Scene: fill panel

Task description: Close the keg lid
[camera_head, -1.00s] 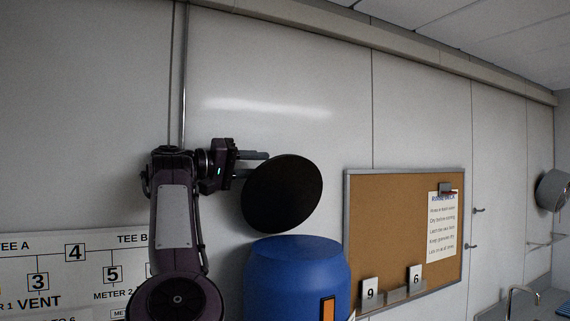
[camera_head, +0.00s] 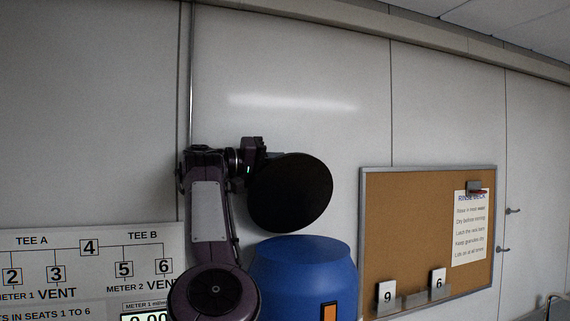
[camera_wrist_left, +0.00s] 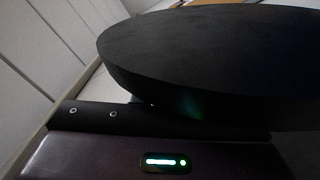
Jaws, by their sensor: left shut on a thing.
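The black round keg lid (camera_head: 290,193) is tilted above the blue keg (camera_head: 303,280) in the head view, its face toward me. My left gripper (camera_head: 262,160) is at the lid's upper left edge and is mostly hidden behind it. It is shut on the lid. In the left wrist view the lid (camera_wrist_left: 215,60) fills the upper right, close against the gripper (camera_wrist_left: 150,110). The keg's flat blue top lies just below the lid's lower edge. Whether the lid touches the keg's rim is hard to tell. My right gripper is not in view.
A cork board (camera_head: 420,240) with a paper note (camera_head: 469,225) hangs right of the keg. Number cards 9 and 6 stand on its ledge. A white panel with a numbered diagram (camera_head: 90,270) is at the lower left.

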